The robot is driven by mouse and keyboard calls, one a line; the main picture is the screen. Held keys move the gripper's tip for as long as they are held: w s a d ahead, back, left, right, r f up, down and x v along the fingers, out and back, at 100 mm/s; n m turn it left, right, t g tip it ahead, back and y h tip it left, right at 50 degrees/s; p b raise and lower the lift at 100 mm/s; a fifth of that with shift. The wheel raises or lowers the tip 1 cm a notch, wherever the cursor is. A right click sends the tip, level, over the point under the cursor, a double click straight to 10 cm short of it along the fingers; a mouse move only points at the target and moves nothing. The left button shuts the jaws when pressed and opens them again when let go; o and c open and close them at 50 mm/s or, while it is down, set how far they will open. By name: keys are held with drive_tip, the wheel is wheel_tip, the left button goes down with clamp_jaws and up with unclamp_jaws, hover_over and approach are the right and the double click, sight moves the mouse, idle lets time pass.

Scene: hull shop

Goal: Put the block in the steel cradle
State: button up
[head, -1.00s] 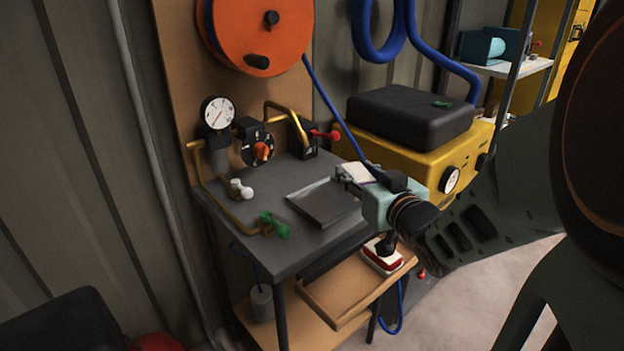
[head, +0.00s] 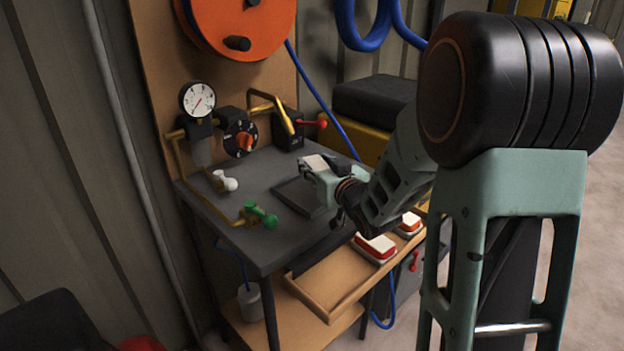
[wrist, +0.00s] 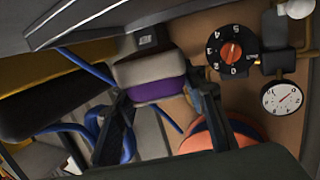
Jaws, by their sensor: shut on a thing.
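The block shows in the wrist view (wrist: 150,76) with a pale grey face and a purple band, held between the two fingers of my gripper (wrist: 158,92). In the head view my gripper (head: 312,168) is shut on the block, whose pale top (head: 316,161) shows between the fingers. The steel cradle (head: 292,194) is a shallow dark grey tray on the bench top. My gripper is above its far right part, and the arm hides some of the cradle. The block appears raised clear of it; the exact gap cannot be told.
The grey bench (head: 245,235) carries a green valve (head: 261,217), a white knob (head: 224,182), a dial (head: 242,140) and a gauge (head: 198,99). A blue hose (head: 318,95) hangs behind my gripper.

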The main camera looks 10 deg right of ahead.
drive_tip(key=shift+w+a+f+b, duration=0.15)
drive_tip(key=shift+f+b, duration=0.1)
drive_tip(key=shift+f, duration=0.4)
drive_tip(key=shift+w+d+f+b, duration=0.1)
drive_tip(key=shift+f+b, duration=0.15)
drive_tip(key=shift+f, duration=0.45)
drive_tip(key=shift+w+a+f+b, duration=0.15)
drive_tip(key=shift+f+b, duration=0.1)
drive_tip(key=shift+f, duration=0.4)
drive_tip(key=shift+f, duration=0.25)
drive_tip(key=o, duration=1.2)
drive_tip(key=shift+r, duration=0.15)
drive_tip(key=shift+r, duration=0.15)
drive_tip(key=v, duration=0.9)
drive_tip(key=shift+s+d, duration=0.25)
drive_tip(key=shift+s, duration=0.05)
drive_tip(key=shift+b+v, duration=0.85)
drive_tip(key=shift+v, duration=0.3)
